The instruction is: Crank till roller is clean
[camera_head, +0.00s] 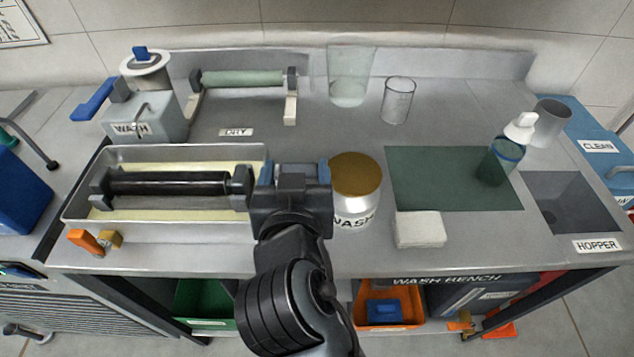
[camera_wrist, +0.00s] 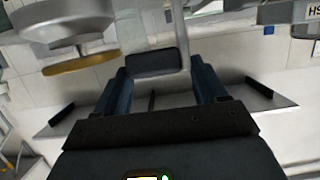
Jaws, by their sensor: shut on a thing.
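The black roller (camera_head: 168,183) lies across a shallow metal tray (camera_head: 85,209) with pale yellow liquid at the left of the bench. Its surface looks dark along the visible length. My gripper (camera_head: 295,172) is at the roller's right end, its blue-sided fingers pointing away from me. In the wrist view, a dark grip (camera_wrist: 152,62), apparently the crank handle, sits between the two fingertips, and the gripper is shut on it. My gripper and wrist hide the crank and its joint with the roller in the head view.
A WASH can (camera_head: 356,177) with a brown top stands close right of my gripper. A pale green roller (camera_head: 243,78) rests on a stand behind. A white cloth pad (camera_head: 420,229), dark green mat (camera_head: 452,176) and pump bottle (camera_head: 505,158) are further right. An orange clip (camera_head: 86,240) lies front left.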

